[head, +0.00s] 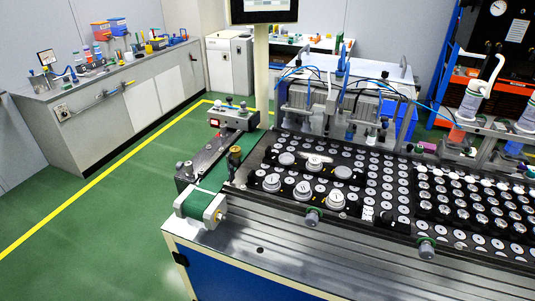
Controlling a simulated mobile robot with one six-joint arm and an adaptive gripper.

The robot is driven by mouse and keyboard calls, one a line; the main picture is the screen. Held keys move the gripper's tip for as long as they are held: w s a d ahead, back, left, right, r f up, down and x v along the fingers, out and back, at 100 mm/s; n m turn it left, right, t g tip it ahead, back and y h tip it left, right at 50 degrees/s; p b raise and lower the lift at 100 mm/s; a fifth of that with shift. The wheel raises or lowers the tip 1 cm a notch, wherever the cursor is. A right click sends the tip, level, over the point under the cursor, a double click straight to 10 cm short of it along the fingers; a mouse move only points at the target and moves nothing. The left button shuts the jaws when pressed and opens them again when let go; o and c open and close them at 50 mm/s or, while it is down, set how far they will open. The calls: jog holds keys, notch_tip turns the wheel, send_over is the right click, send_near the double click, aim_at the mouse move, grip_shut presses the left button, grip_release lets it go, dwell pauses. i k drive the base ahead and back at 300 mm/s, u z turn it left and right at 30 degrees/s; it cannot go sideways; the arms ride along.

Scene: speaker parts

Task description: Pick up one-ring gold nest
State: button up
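Several round silver-grey pieces with pale tops stand on the left part of the black board (384,233): one at the front left (272,182), one in the front middle (303,190) and one at the front right (335,198). Others stand behind them, near a white piece (316,160). They are too small to read rings or a gold colour on them. A small dark and brass-coloured upright part (235,155) stands at the board's left end; I cannot tell whether it is the gold nest. My gripper is not in view.
The board lies on a metal-topped bench (270,240) with a conveyor (200,205) at its left end. Several metal fixtures with blue hoses (345,90) rise behind the board. A grey side bench (130,85) stands far left. Green floor (100,225) between is clear.

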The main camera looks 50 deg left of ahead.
aim_at(236, 150)
jog(key=z, duration=0.15)
jog(key=k, duration=1.25)
jog(key=u, duration=1.75)
jog(key=i, duration=0.85)
jog(key=z, duration=0.2)
